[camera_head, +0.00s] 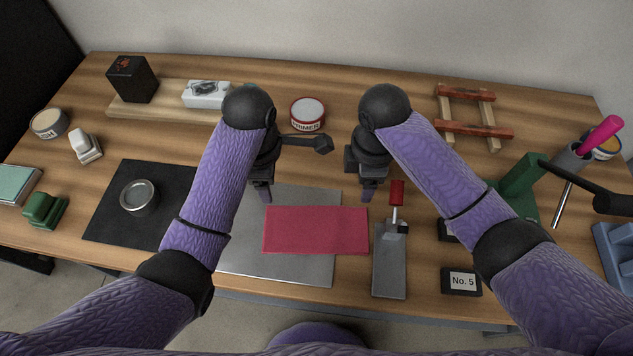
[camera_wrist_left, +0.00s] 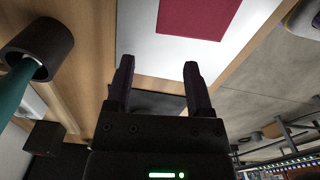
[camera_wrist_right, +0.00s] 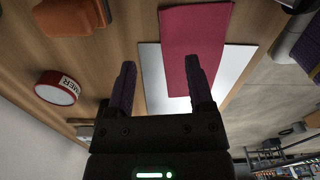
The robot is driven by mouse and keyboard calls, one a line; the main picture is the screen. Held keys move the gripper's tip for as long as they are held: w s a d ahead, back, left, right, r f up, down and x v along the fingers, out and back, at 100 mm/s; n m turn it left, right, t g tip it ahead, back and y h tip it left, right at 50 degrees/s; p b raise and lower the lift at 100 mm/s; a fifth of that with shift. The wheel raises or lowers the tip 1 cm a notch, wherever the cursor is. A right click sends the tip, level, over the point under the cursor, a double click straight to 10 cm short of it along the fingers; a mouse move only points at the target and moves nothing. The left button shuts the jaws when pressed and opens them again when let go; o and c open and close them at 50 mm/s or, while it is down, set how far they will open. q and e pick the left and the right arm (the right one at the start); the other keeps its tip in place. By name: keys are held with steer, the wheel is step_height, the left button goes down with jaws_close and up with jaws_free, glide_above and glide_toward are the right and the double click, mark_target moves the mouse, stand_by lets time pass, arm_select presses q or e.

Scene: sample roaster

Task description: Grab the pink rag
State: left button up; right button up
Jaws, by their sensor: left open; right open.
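The pink rag (camera_head: 316,230) lies flat on a grey metal sheet (camera_head: 303,272) in the middle of the table, its right edge reaching past the sheet. In the head view my left gripper (camera_head: 265,193) is just above the rag's upper left, apart from it. The left wrist view shows the rag (camera_wrist_left: 198,14) beyond its open, empty fingers (camera_wrist_left: 158,80). My right gripper (camera_head: 368,190) is above the rag's upper right corner. In the right wrist view its fingers (camera_wrist_right: 160,85) are open, with the rag (camera_wrist_right: 194,45) beyond them and nothing between them.
A primer can (camera_head: 308,112) stands behind. A No. 5 block (camera_head: 461,281) sits front right.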

mark_target(274, 210)
arm_select(q)
steer(key=f, duration=0.7)
steer(key=shift+s+f, duration=0.25)
steer(key=shift+f, duration=0.1)
arm_select(e)
steer(key=f, duration=0.7)
steer(key=shift+s+f, duration=0.25)
steer(key=shift+f, duration=0.15)
arm_select(q)
steer(key=shift+f, duration=0.25)
arm_select(e)
steer(key=shift+f, duration=0.25)
steer(key=shift+f, duration=0.2)
arm_select(q)
steer(key=shift+s, duration=0.1)
jaws_close()
arm_select(e)
jaws_close()
arm_select(q)
steer(key=shift+r, duration=0.1)
arm_select(e)
steer(key=shift+r, duration=0.1)
